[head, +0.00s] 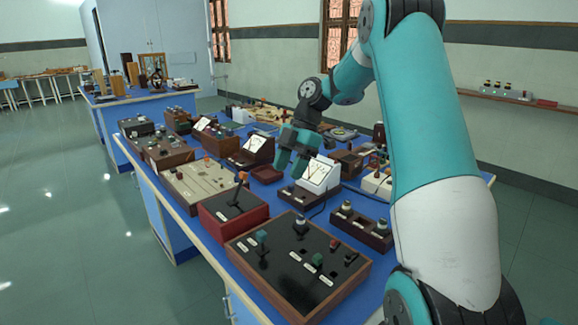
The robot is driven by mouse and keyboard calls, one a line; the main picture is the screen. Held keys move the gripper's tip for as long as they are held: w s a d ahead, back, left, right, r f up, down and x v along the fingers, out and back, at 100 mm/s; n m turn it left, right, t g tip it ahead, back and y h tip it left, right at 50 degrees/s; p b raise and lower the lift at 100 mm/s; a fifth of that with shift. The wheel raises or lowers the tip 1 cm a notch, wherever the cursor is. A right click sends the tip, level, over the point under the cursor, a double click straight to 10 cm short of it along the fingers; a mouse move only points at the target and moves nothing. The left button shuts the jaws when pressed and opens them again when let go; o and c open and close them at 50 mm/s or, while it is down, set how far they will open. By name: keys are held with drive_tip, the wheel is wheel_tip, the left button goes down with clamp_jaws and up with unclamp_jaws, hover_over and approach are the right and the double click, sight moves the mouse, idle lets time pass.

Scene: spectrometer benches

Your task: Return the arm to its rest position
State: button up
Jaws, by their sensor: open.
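My arm reaches in from the right of the head view, its teal and grey links arching over the blue bench (262,225). My gripper (290,165) is at its far end, above the middle of the bench. Its teal jaws point down and are open, with nothing seen between them. A white-faced meter (318,174) stands just to the right of the jaws, and a dark meter box (252,152) stands to their left. I cannot tell whether the jaws touch anything.
A black-topped switch box (298,262), a red box (232,212) and a pale board (200,184) crowd the near bench. A second bench (145,98) stands behind. The tiled floor (70,220) at left is clear.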

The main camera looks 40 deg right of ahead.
idle(0.4)
drive_tip(key=s+a+r+m, duration=0.2)
drive_tip(key=s+a, duration=0.1)
drive_tip(key=a, duration=0.6)
drive_tip(key=s+a+r+m, duration=0.2)
drive_tip(key=a+r, duration=0.1)
drive_tip(key=a, duration=0.6)
drive_tip(key=s+a+m, duration=0.3)
drive_tip(key=s+a, duration=0.2)
drive_tip(key=s, duration=0.4)
drive_tip(key=s+a+f+m+h, duration=0.1)
drive_tip(key=s+a+m, duration=0.3)
drive_tip(key=s, duration=0.5)
drive_tip(key=shift+s+a, duration=0.4)
drive_tip(key=shift+a, duration=0.7)
